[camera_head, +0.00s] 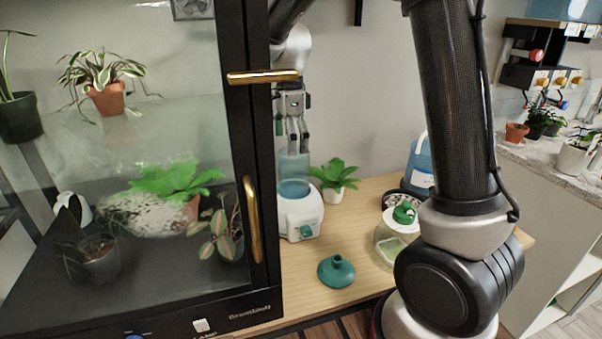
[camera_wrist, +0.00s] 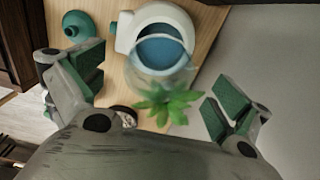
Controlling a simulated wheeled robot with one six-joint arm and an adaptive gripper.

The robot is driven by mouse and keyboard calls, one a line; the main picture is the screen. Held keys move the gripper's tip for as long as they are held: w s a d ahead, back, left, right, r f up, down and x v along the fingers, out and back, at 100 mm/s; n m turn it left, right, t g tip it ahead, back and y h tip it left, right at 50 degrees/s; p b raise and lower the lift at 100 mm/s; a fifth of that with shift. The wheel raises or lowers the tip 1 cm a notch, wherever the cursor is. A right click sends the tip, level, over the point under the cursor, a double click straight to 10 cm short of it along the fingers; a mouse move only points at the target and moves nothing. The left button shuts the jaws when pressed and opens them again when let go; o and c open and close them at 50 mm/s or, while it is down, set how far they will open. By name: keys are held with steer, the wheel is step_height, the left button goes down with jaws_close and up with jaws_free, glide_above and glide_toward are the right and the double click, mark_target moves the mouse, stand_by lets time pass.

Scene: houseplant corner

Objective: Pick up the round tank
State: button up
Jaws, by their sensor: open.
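The round tank (camera_head: 294,187) is a clear cylinder with blue liquid. It sits upright on a white base (camera_head: 302,217) with a teal knob, on the wooden table. In the wrist view the tank (camera_wrist: 162,52) shows from above, its clear rim nearest the camera. My gripper (camera_head: 296,146) points down just above the tank's top, fingers apart and empty. In the wrist view my gripper (camera_wrist: 158,86) has its green-padded fingers spread wide on either side, with the tank beyond them towards the top of the picture. I cannot tell whether the fingertips reach below the rim.
A leafy plant in a white pot (camera_head: 334,192) stands close to the tank's right. A glass cabinet (camera_head: 262,180) with gold handles stands at the left. A teal funnel-shaped piece (camera_head: 336,272), a green-stoppered glass jar (camera_head: 388,246) and a blue jug (camera_head: 415,168) are on the table (camera_head: 358,232).

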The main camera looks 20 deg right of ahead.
mark_target(294, 165)
steer(key=f, duration=0.7)
steer(key=shift+d+f, duration=0.35)
steer(key=shift+d, duration=0.05)
steer(key=c, duration=1.2)
